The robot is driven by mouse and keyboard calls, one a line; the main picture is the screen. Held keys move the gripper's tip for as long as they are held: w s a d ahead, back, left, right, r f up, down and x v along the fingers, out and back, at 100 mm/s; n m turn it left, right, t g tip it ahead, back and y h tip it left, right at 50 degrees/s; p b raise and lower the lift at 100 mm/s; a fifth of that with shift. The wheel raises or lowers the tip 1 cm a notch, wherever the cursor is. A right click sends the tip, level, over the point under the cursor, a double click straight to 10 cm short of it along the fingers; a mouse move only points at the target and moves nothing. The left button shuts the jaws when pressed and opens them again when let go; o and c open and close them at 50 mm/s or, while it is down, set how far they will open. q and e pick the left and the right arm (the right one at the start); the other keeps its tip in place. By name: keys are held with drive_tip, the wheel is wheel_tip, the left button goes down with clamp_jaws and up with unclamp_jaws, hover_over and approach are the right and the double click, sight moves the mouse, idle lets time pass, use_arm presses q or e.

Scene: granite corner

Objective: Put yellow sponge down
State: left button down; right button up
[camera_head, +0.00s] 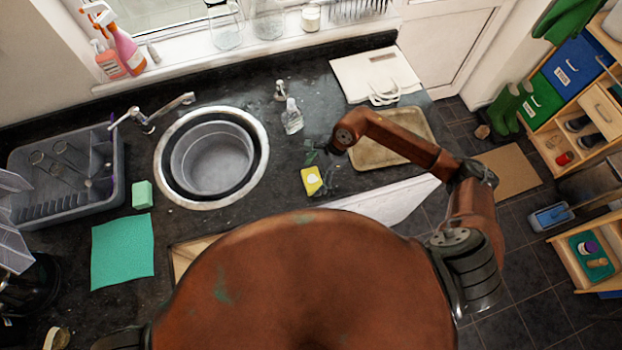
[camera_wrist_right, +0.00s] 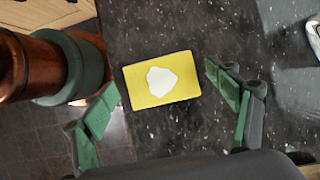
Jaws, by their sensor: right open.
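The yellow sponge (camera_head: 311,181) lies on the dark granite counter, right of the sink. In the right wrist view the sponge (camera_wrist_right: 162,80) lies flat with a white patch on its top. My right gripper (camera_head: 318,156) is beside the sponge in the head view. In the wrist view its green fingers (camera_wrist_right: 166,98) are spread wide, with the sponge between and beyond them and gaps on both sides. It holds nothing. My left gripper does not show.
A round sink (camera_head: 212,158) with a grey bowl is to the left. A small bottle (camera_head: 292,116) stands behind the sponge. A brown tray (camera_head: 392,140) and a white bag (camera_head: 374,76) lie to the right. A green sponge (camera_head: 142,195) and teal cloth (camera_head: 122,250) lie left.

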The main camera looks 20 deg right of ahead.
drive_tip(key=b+v, duration=0.2)
drive_tip(key=v, duration=0.7)
drive_tip(key=shift+r, duration=0.3)
drive_tip(key=shift+d, duration=0.15)
